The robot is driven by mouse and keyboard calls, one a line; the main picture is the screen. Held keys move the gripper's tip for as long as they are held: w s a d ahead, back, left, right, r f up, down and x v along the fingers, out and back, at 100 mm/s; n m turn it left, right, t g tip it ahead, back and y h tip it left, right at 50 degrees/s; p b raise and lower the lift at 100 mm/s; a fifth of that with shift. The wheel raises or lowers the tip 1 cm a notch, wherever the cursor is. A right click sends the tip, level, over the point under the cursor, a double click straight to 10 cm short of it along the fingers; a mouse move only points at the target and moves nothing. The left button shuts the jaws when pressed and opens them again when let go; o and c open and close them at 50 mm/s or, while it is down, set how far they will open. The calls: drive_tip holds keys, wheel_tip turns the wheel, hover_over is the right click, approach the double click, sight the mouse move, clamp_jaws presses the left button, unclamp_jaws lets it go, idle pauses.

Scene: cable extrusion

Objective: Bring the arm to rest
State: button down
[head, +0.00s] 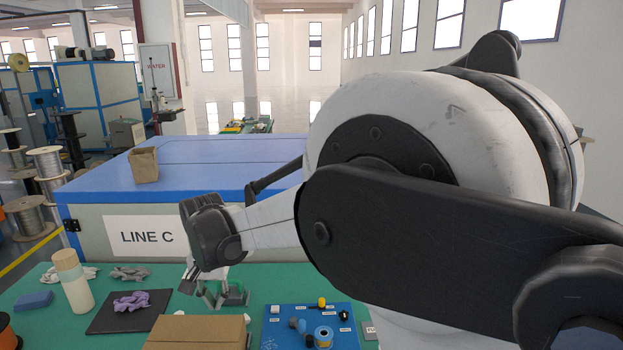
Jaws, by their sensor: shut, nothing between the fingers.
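My arm (420,230) fills the right half of the head view, its white and black links reaching left over the green bench (45,282). My gripper (190,279) hangs at the arm's left end, pointing down over the bench. It is shut and empty. Its fingertips are small in the view, close to a green and grey device (232,294); I cannot tell whether they touch it.
A cardboard box (198,332) and a blue board (282,338) with small parts sit at the front. A bottle (73,283) and a dark mat (105,322) with a purple cloth (131,301) are left. The LINE C cabinet (230,165) stands behind.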

drive_tip(key=s+d+r+t+b, duration=0.1)
drive_tip(key=s+d+r, duration=0.15)
drive_tip(key=d, duration=0.55)
drive_tip(key=s+d+r+t, duration=0.1)
drive_tip(key=d+r, duration=0.3)
drive_tip(key=d, duration=0.5)
drive_tip(key=s+d+r+t+b, duration=0.15)
drive_tip(key=d+r, duration=0.25)
drive_tip(key=d, duration=0.4)
drive_tip(key=s+d+f+t+b, duration=0.1)
drive_tip(key=s+d+f, duration=0.4)
drive_tip(key=s+d, duration=1.2)
drive_tip(key=shift+d+m+t+h, duration=0.35)
drive_tip(key=shift+d+t, duration=0.2)
drive_tip(key=shift+t, duration=0.2)
